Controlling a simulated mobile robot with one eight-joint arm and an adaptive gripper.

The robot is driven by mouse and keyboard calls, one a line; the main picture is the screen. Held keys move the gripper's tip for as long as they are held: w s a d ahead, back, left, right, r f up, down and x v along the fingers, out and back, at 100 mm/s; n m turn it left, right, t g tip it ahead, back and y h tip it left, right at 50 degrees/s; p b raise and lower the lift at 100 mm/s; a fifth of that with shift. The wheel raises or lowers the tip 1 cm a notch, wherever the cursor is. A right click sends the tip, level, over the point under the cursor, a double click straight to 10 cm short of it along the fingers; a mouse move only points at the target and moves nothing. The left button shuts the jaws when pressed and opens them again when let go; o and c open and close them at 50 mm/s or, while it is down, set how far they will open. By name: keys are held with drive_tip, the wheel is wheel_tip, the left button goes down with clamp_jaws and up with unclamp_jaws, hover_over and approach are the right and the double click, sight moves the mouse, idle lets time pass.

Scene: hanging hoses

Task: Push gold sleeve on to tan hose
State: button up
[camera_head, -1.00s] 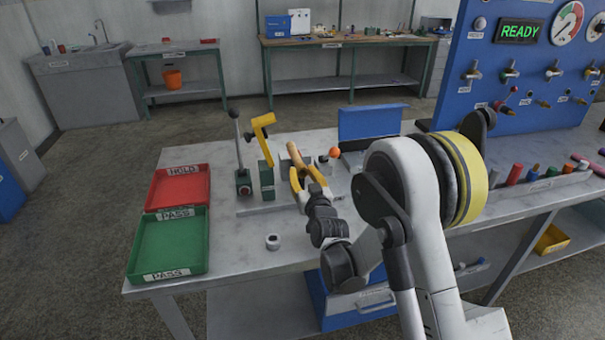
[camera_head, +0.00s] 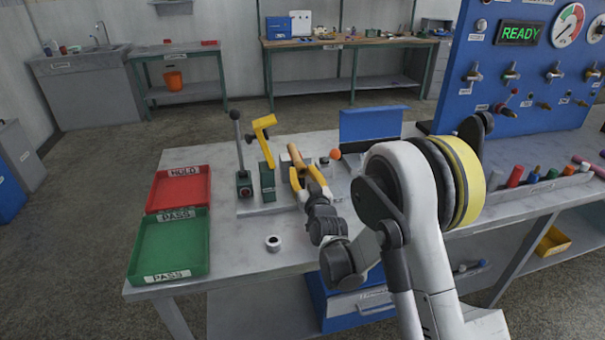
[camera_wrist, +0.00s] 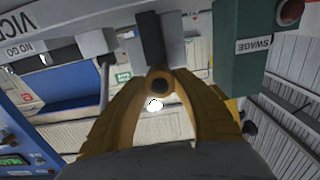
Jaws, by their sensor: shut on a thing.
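The tan hose (camera_head: 295,154) is a short tan cylinder that sticks up at a tilt just beyond my gripper, by the fixtures on the bench. My gripper (camera_head: 305,172) has yellow fingers, closed around a small round piece at the hose's near end. In the wrist view, my gripper (camera_wrist: 157,90) frames a brownish-gold ring with a dark hole, which I take as the gold sleeve (camera_wrist: 158,78). It sits between the fingertips, against a dark block. How far the sleeve sits over the hose is hidden.
A yellow-handled tool (camera_head: 264,135) and a black lever (camera_head: 238,140) stand left of the gripper. A red tray (camera_head: 155,205) and a green tray (camera_head: 137,262) lie at the left. A white ring (camera_head: 273,243) lies on the bare front bench. A blue panel (camera_head: 440,80) stands at the right.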

drive_tip(key=shift+w, duration=0.15)
drive_tip(key=shift+c, duration=0.7)
drive_tip(key=o, duration=1.2)
drive_tip(key=v, duration=0.7)
drive_tip(key=shift+s, duration=0.25)
